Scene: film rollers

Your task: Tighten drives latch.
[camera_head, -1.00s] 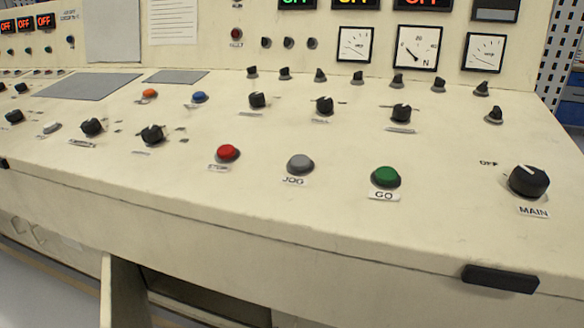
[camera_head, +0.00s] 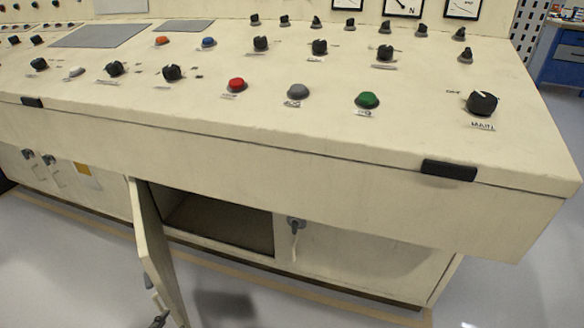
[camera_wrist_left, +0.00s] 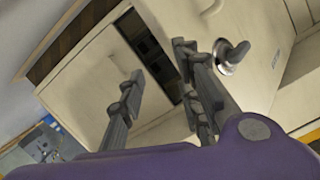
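Below the console desk, the head view shows a silver latch (camera_head: 296,226) with its handle hanging down on a closed cabinet door. To its left a cabinet door (camera_head: 158,255) stands open, with hardware at its lower edge. Two more latches (camera_head: 28,154) are on the far left cabinets. I cannot read which one is the drives latch. In the left wrist view my left gripper (camera_wrist_left: 160,65) is open, its fingers apart with nothing between them. A latch (camera_wrist_left: 230,57) on a cream panel shows just right of the right finger; I cannot tell whether they touch. My right gripper is not in view.
The cream console desk (camera_head: 250,138) overhangs the cabinets, with knobs and buttons on top and a black handle (camera_head: 448,170) on its front. The open door sticks out into the room beside an empty-looking compartment (camera_head: 220,222). The grey floor at the lower right is clear.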

